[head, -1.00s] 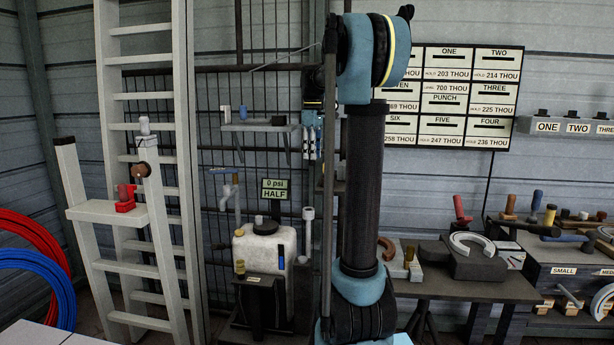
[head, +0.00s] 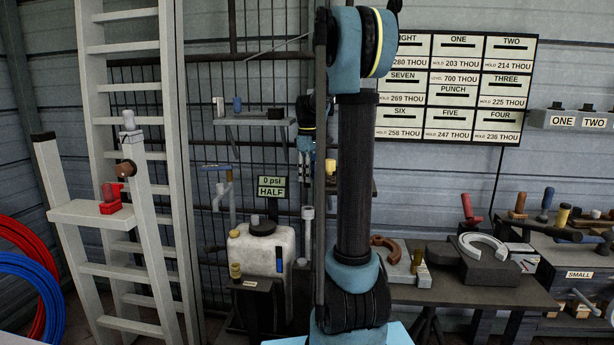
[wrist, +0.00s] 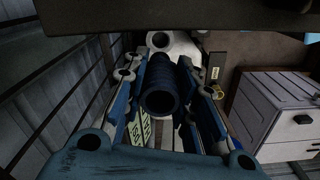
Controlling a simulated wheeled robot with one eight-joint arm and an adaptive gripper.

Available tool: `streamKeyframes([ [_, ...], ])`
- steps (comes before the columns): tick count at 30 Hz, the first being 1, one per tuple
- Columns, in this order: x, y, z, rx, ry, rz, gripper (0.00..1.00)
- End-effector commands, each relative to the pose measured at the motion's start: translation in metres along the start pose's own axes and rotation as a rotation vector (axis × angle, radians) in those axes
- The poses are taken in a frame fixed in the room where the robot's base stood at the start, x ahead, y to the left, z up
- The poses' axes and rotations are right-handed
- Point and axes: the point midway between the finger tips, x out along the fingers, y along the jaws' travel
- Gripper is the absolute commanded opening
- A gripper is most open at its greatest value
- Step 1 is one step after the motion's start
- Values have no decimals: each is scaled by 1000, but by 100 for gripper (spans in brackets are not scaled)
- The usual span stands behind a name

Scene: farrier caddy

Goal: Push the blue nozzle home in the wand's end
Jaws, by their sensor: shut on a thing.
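My gripper (head: 309,160) hangs fingers down in front of the wire fence, partly behind my arm. In the wrist view my gripper (wrist: 160,105) is shut on a dark blue hollow tube, which looks like the blue nozzle (wrist: 160,88); its open bore faces the camera. A pale upright pipe with a wider top, probably the wand (head: 308,226), stands below my gripper, right of the white tank (head: 275,255). A pale round end with a dark hole (wrist: 160,39) shows beyond the nozzle in the wrist view. The nozzle appears apart from it.
A small shelf (head: 255,122) left of my gripper holds a white piece, a blue piece (head: 237,104) and a black block. A sign (head: 272,187) reads 0 psi, HALF. A ladder (head: 170,150) stands left. A dark bench (head: 480,290) with horseshoe pieces is at right.

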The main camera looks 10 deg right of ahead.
Motion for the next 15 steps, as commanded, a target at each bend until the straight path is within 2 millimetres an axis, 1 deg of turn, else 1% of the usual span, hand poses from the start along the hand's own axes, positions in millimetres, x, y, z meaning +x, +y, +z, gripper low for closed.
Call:
streamKeyframes([
  [10,0,2,4,4,1,1,0],
  [15,8,3,4,5,1,1,0],
])
